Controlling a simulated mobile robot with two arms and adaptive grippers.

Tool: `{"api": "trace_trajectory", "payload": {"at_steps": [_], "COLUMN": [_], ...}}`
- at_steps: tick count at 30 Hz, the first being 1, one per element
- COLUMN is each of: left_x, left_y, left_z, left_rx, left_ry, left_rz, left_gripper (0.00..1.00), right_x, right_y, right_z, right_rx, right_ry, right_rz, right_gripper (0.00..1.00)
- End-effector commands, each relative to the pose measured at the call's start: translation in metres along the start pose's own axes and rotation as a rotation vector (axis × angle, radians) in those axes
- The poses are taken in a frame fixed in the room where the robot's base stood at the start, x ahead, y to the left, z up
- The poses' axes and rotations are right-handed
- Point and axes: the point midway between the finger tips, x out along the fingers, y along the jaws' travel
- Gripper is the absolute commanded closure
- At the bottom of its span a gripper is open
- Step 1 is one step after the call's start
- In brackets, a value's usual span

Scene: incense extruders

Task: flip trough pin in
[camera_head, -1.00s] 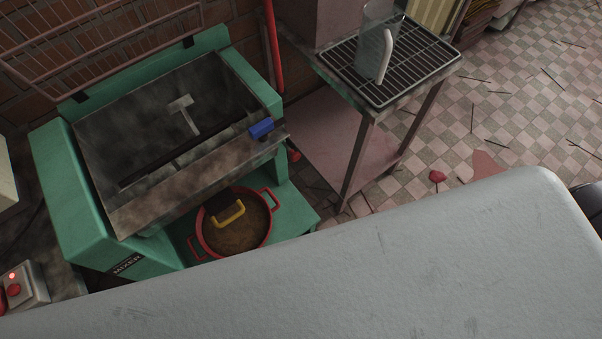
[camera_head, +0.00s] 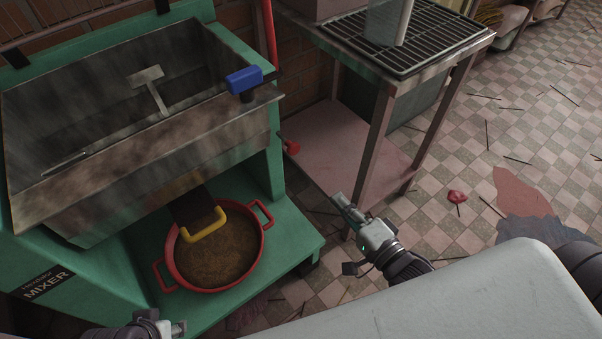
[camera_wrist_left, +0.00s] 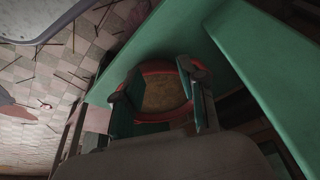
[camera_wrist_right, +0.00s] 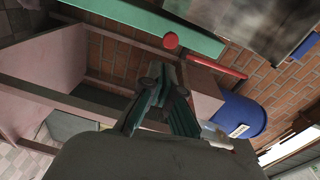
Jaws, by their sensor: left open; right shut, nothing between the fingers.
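The mixer's metal trough (camera_head: 140,165) sits in a green frame. A red knob (camera_head: 290,147), which may be the trough pin, sticks out at the frame's right side below the trough. In the right wrist view the red knob (camera_wrist_right: 170,41) is beyond my fingertips. A blue handle (camera_head: 244,80) is at the trough's right front corner. My right gripper (camera_head: 343,204) is shut and empty, below and right of the knob, apart from it. My left gripper (camera_head: 178,328) is partly cut off at the bottom edge; in the left wrist view it is open (camera_wrist_left: 160,92), pointing towards the red pot.
A red pot (camera_head: 161,276) of brown material stands on the green base (camera_head: 300,236), under a yellow handle (camera_head: 205,226). A table with a rack (camera_head: 425,40) stands to the right. Checkered floor (camera_head: 500,130) with scattered sticks lies beyond.

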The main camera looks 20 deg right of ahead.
Motion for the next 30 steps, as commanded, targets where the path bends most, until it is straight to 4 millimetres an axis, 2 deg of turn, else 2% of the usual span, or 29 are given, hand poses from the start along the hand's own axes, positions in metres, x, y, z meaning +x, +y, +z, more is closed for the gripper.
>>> {"api": "trace_trajectory", "payload": {"at_steps": [6,17,22,27,30], "left_x": [-0.008,-0.008,-0.004,0.003,0.005], "left_y": [0.0,0.0,0.0,0.0,0.003], "left_z": [0.003,0.003,0.004,0.003,-0.022], "left_rx": [-0.001,-0.001,-0.001,0.0,0.004], "left_ry": [0.008,0.008,0.008,0.02,0.133], "left_rz": [-0.002,-0.001,-0.002,-0.001,0.005], "left_gripper": [0.59,0.59,0.59,0.59,0.59], "right_x": [-0.002,0.001,0.021,0.056,0.077], "right_y": [-0.013,-0.014,-0.015,-0.017,-0.018], "right_z": [0.004,0.004,0.004,0.004,0.005], "right_rx": [0.056,0.056,0.055,0.053,0.052], "right_ry": [-0.014,-0.013,-0.013,-0.012,-0.013], "right_rz": [-0.048,-0.05,-0.054,-0.054,-0.054], "right_gripper": [1.0,1.0,1.0,1.0,1.0]}}
